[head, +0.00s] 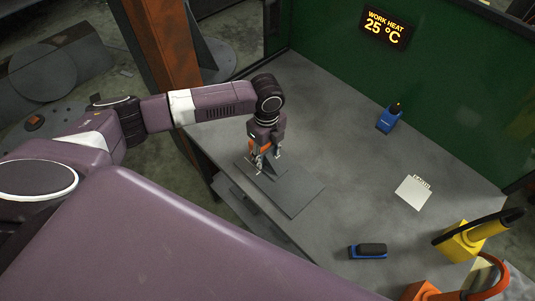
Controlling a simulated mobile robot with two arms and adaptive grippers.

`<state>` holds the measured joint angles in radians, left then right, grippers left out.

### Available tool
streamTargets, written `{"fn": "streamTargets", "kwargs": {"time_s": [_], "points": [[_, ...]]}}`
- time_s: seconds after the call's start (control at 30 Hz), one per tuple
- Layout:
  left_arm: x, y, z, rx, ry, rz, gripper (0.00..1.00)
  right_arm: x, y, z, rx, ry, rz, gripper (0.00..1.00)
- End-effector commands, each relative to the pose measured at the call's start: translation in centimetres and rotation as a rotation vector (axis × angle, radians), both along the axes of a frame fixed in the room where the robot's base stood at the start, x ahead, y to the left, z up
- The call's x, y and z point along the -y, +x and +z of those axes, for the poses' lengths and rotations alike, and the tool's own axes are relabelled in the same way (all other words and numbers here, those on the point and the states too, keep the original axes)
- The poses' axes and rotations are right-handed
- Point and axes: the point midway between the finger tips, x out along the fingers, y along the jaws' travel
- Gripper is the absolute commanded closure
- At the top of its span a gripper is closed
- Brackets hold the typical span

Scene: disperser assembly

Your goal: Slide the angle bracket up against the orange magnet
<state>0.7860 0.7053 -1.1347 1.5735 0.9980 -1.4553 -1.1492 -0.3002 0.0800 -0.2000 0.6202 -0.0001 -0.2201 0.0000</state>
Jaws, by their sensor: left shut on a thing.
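My left gripper (265,156) points down over the dark flat plate (300,192) on the grey bench. Its fingers are shut on a dark grey upright piece, which looks like the angle bracket (271,171), at the plate's left part. A small orange patch, perhaps the orange magnet (256,144), shows close behind the fingers. The gripper partly hides it, and I cannot tell whether the bracket touches it. My right gripper is not in view.
A blue tool (389,118) stands toward the bench's back. A white card (413,192), a blue-and-black brush-like block (369,251), a yellow holder (462,241) and an orange holder (421,291) are at right. The bench middle right of the plate is clear. A green wall (440,100) bounds the back.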

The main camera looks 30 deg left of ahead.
Motion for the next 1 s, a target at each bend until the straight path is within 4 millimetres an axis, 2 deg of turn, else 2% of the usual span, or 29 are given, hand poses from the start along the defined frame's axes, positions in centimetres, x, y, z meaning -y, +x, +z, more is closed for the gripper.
{"fn": "streamTargets", "kwargs": {"time_s": [0.13,0.17,0.33,0.67,0.83,1.0], "points": [[-0.3,0.1,0.1,0.002,0.002,0.002,1.0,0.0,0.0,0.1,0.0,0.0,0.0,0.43],[-0.3,0.1,0.1,0.002,0.002,0.002,0.55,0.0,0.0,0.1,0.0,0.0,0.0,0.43],[-0.3,0.1,0.0,0.002,0.002,0.002,0.37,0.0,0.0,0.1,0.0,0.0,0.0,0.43],[-0.2,0.1,0.3,0.001,0.001,0.001,0.37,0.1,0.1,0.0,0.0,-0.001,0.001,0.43],[-0.3,0.2,2.5,0.004,0.001,0.0,0.37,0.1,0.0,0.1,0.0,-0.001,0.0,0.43],[-0.3,0.2,6.3,0.004,0.001,0.0,0.37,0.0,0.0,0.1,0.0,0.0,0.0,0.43]]}}
